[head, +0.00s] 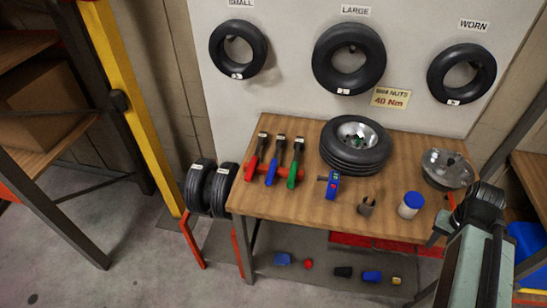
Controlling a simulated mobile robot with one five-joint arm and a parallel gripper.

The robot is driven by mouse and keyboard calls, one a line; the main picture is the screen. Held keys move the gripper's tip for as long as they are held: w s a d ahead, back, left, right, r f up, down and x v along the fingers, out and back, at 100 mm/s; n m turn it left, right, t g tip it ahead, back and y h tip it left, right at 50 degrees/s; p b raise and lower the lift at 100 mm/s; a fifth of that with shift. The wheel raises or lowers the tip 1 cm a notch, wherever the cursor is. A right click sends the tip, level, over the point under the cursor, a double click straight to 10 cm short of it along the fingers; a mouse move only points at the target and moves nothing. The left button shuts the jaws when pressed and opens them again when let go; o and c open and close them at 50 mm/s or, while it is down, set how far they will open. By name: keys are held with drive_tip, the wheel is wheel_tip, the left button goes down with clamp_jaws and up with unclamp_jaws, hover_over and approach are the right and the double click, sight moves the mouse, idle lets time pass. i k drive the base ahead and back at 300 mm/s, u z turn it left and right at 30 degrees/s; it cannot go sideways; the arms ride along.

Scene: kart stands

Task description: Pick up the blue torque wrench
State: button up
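The blue torque wrench (271,170) has a blue handle and a dark head. It lies between a red-handled wrench (254,164) and a green-handled wrench (295,172), at the left of the wooden table (290,202). My arm (470,255) is at the lower right, far from the wrenches, with the table's middle between. My gripper's fingers cannot be made out clearly at the arm's end (440,233), so its opening is unclear. Nothing is seen held.
A tyre on a rim (355,150), a blue handheld device (332,185), a dark cup (367,206), a white jar with blue lid (411,205) and a metal dish (447,170) stand on the table. Tyres (212,188) are racked at left. Several small items lie on the lower shelf (330,277).

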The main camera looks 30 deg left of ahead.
sight(281, 142)
drive_tip(key=u, duration=2.65)
drive_tip(key=k, duration=0.8)
drive_tip(key=z, duration=1)
drive_tip(key=i, duration=1)
drive_tip(key=u, duration=1.45)
